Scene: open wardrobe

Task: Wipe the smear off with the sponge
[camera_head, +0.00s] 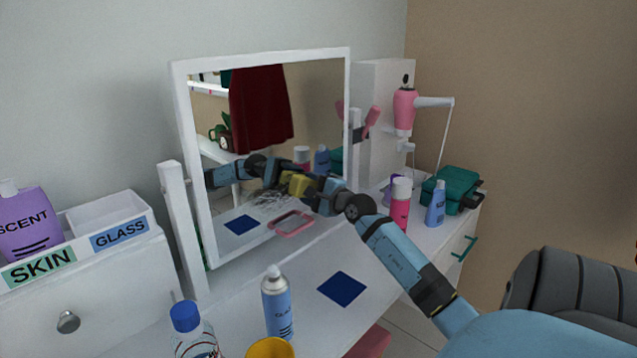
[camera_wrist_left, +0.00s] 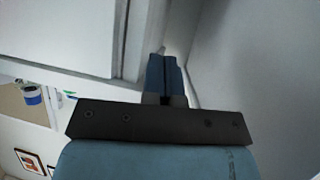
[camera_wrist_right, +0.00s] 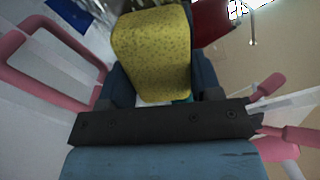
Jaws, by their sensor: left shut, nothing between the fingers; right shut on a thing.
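The mirror (camera_head: 225,100) stands upright on the white dressing table. The smear (camera_head: 262,200), a tangle of pale grey streaks, shows on the lower middle of its glass. My right gripper (camera_head: 318,197) is shut on the yellow sponge (camera_head: 303,187), just right of the smear. The sponge (camera_wrist_right: 155,50) also fills the space between the fingers in the right wrist view. I cannot tell whether it touches the glass. The arm and sponge are mirrored beside it. My left gripper (camera_wrist_left: 167,78) is shut and empty, seen only in the left wrist view near pale panels.
A pink frame (camera_wrist_right: 55,85) lies by the mirror's lower edge. A dark blue cloth (camera_head: 341,288), a spray can (camera_head: 277,305) and a yellow cup (camera_head: 270,348) stand in front. Pink and blue bottles (camera_head: 436,205), a green case (camera_head: 455,188) and a hairdryer (camera_head: 405,110) are right.

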